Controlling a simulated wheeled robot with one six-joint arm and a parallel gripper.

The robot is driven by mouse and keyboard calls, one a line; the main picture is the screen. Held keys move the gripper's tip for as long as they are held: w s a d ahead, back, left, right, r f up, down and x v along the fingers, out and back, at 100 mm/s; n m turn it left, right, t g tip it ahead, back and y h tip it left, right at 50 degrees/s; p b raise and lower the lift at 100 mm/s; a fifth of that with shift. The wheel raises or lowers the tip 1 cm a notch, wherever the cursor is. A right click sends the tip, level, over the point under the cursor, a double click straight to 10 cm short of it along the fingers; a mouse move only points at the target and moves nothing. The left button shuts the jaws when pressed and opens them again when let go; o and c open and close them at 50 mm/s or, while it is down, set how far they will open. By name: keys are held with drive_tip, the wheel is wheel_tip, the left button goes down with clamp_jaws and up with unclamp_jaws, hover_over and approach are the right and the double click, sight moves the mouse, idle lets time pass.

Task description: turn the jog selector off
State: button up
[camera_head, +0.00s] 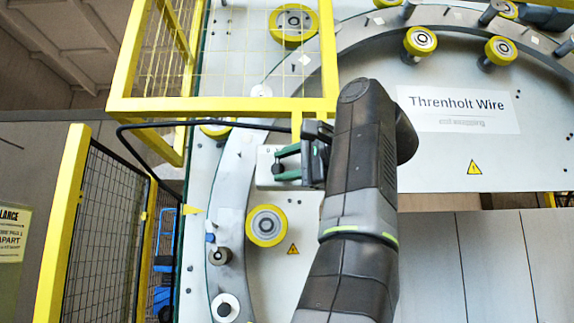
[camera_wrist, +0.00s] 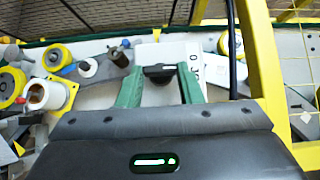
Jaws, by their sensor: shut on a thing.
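The jog selector (camera_wrist: 158,72) is a small black knob on a white plate (camera_wrist: 176,49) in the wrist view. Dark lettering shows at the plate's right side; only part of it is readable. My gripper (camera_wrist: 161,80) has its two green fingers on either side of the knob, shut on it. In the head view my gripper (camera_head: 283,164) reaches left to the pale plate (camera_head: 263,172) on the machine panel. There the knob is small and partly hidden between the fingers, so its exact turn angle is hard to tell.
A yellow guard frame (camera_head: 215,105) stands just above and left of my gripper, with a black cable (camera_head: 200,124) crossing close by. A yellow roller (camera_head: 266,226) sits below the plate, beside the curved grey ring (camera_head: 228,180). A mesh gate (camera_head: 105,230) is at left.

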drive_tip(key=o, duration=1)
drive_tip(key=shift+v, duration=6.85)
drive_tip(key=shift+x, duration=5.85)
drive_tip(key=shift+d, duration=0.1)
